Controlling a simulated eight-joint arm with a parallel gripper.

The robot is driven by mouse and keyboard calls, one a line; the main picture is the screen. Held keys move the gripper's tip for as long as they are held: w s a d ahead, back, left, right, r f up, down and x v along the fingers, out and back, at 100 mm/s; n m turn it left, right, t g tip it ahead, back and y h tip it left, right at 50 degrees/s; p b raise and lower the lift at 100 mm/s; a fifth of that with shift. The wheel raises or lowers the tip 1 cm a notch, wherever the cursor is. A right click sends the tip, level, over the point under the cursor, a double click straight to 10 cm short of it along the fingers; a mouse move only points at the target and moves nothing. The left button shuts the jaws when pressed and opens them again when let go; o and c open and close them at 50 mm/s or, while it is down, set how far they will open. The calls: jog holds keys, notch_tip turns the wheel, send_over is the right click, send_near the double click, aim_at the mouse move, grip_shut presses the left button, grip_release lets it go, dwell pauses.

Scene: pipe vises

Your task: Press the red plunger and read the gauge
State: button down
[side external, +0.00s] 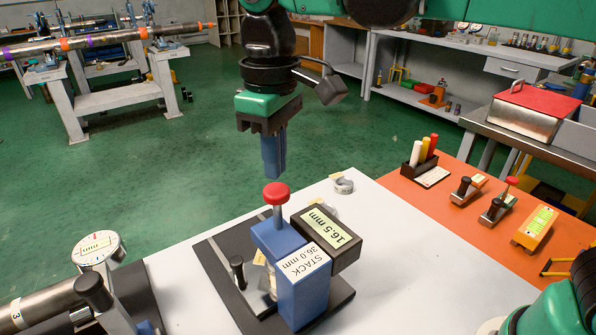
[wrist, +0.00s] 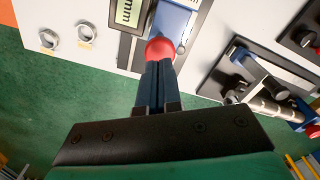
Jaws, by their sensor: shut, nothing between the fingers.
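The red plunger (side external: 276,193) is a round red cap on a metal stem standing up from a blue vise block (side external: 302,290) labelled "STACK 36.0 mm". The gauge (side external: 327,232) is a dark box beside the block, and its green display reads "16.5 mm". My gripper (side external: 272,172) is shut and empty, pointing down just above the plunger with a small gap in the side view. In the wrist view my gripper's fingertips (wrist: 155,68) are at the near edge of the red cap (wrist: 160,48). The gauge display (wrist: 129,13) is partly cut off there.
The vise sits on a black base plate (side external: 225,285) on a white table (side external: 390,260). A pipe with a round dial (side external: 95,248) lies at the left. An orange mat (side external: 460,215) at the right holds several small tools. Metal rings (side external: 343,186) lie behind the gauge.

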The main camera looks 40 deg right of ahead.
aim_at(276, 189)
jog(key=shift+f, duration=0.15)
dwell(0.3)
jog(key=shift+f, duration=1.65)
notch_tip(276, 189, up, 10)
dwell(0.7)
jog(key=s+d+f+m+t, duration=0.2)
jog(key=d+f+m+t, duration=0.1)
jog(key=d+f, duration=0.4)
jog(key=s+d+f+m+t, duration=0.3)
jog(key=d+f+t, duration=0.1)
jog(key=d+f, duration=0.3)
jog(key=shift+d, duration=0.75)
